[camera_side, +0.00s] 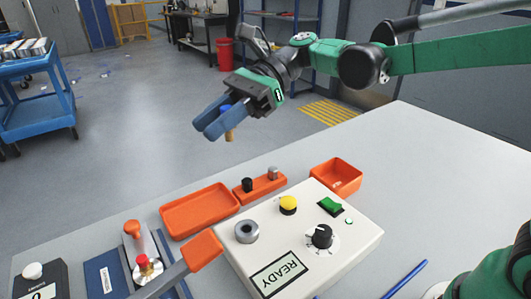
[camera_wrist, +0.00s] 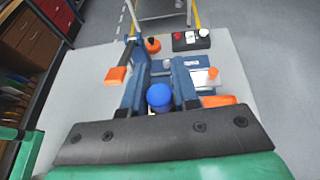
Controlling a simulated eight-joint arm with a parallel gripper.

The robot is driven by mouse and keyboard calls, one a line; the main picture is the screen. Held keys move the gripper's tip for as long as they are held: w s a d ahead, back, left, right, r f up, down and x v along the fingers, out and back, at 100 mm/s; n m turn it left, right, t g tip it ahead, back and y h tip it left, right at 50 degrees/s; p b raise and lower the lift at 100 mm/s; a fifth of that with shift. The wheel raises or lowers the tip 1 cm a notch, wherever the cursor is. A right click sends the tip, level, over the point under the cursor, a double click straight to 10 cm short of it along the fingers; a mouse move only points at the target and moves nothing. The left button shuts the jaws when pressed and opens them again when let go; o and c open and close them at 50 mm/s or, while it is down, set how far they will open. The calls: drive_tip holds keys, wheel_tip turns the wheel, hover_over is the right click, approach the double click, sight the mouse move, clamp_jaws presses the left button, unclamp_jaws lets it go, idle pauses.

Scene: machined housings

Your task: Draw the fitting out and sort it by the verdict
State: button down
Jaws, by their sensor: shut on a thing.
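My gripper (camera_side: 211,122) is shut on the fitting (camera_side: 229,134), a small upright piece with a blue top and a brass-coloured lower end. It hangs in the air above and behind the orange containers, clear of the table. In the wrist view its blue cap (camera_wrist: 159,96) shows between the fingers of my gripper (camera_wrist: 160,75); its lower part is mostly hidden. A white test box (camera_side: 335,268) has a display (camera_side: 279,275) reading READY, a grey round socket (camera_side: 247,231), a yellow button (camera_side: 288,204), a green switch (camera_side: 331,206) and a black knob (camera_side: 320,236).
An orange tray (camera_side: 201,211) and an orange bin (camera_side: 338,175) look empty. Between them an orange block (camera_side: 262,187) holds a black and a grey piece. A blue fixture (camera_side: 106,279) with orange-handled parts stands left, near a black button box (camera_side: 42,284). A blue pen (camera_side: 404,279) lies right.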

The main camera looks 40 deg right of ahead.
drive_tip(key=shift+w+a+f+m+t+h, duration=0.15)
drive_tip(key=shift+w+f+m+t+h, duration=0.2)
drive_tip(key=shift+w+f+m+t, duration=1.6)
drive_tip(key=shift+w+a+f+m+t+h, duration=0.1)
drive_tip(key=shift+w+f+m+t+h, duration=0.55)
drive_tip(key=shift+w+f, duration=2.25)
drive_tip(key=shift+w+a+f+m+t+h, duration=0.15)
drive_tip(key=shift+w+f+m+t, duration=1.4)
drive_tip(key=shift+f, duration=2.1)
drive_tip(key=shift+s+n+t, duration=0.25)
drive_tip(key=shift+s, duration=0.05)
drive_tip(key=c, duration=0.6)
unclamp_jaws()
